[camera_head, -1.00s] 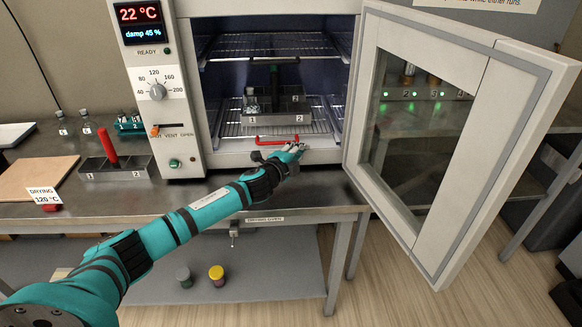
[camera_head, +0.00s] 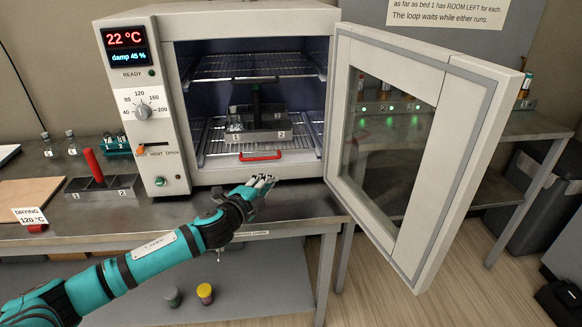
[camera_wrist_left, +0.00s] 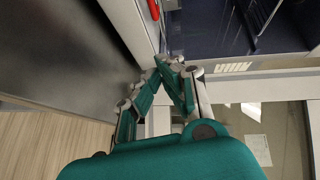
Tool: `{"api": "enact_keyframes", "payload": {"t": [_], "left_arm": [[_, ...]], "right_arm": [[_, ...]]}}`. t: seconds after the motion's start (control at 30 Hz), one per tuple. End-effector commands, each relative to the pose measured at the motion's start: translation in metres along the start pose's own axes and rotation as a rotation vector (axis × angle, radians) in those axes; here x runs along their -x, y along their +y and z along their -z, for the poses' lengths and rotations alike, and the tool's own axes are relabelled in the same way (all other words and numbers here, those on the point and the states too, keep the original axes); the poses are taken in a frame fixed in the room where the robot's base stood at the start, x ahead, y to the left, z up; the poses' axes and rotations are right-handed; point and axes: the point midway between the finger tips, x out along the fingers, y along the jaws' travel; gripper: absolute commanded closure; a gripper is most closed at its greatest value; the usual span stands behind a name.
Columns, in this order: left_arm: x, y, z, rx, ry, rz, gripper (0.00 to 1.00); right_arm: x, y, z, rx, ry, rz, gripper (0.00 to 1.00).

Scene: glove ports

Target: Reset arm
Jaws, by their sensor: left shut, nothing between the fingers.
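My left gripper (camera_head: 262,184) is in front of the open drying oven (camera_head: 240,176), just below its front edge and above the bench edge. Its fingers are shut with nothing between them. In the left wrist view the closed fingers (camera_wrist_left: 166,68) point toward the oven's front edge. A grey tray marked 1 and 2 (camera_head: 262,136) with a dark upright handle sits inside on the lower rack, with glass vials at its compartment 1. The red handle (camera_head: 261,156) is at the front of that rack. My right gripper is not in view.
The oven door (camera_head: 440,160) stands wide open to the right. A second tray with a red handle (camera_head: 101,188) stands on the bench (camera_head: 255,208) at the left, near vials and a board (camera_head: 30,192). Two small jars (camera_head: 204,292) are on the lower shelf.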

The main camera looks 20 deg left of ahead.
Motion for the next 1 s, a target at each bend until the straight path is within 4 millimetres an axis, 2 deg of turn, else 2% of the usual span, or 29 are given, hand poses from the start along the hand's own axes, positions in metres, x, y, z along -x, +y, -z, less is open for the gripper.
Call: {"api": "enact_keyframes", "payload": {"t": [0.17, 0.27, 0.33, 0.47, 0.5, 0.6, 0.8, 1.0], "left_arm": [[0.003, 0.003, 0.003, 0.012, -0.001, -0.005, 1.0], [0.012, 0.025, 0.016, 0.088, -0.018, -0.042, 1.0], [0.027, 0.054, 0.031, 0.193, -0.052, -0.096, 1.0], [0.082, 0.122, 0.062, 0.474, -0.184, -0.261, 1.0], [0.103, 0.141, 0.07, 0.564, -0.238, -0.319, 1.0], [0.155, 0.179, 0.081, 0.74, -0.369, -0.448, 1.0], [0.231, 0.219, 0.094, 0.945, -0.562, -0.624, 1.0], [0.29, 0.238, 0.103, 1.074, -0.713, -0.749, 1.0]], "right_arm": [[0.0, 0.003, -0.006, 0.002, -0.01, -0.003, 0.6], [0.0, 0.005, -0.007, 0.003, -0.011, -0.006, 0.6], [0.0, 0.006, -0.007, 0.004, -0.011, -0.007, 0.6], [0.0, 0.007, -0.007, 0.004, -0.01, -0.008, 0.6], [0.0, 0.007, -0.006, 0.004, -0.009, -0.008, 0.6], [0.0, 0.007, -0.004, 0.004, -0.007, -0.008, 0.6], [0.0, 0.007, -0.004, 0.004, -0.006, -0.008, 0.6], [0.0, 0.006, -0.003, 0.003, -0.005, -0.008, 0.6]]}}
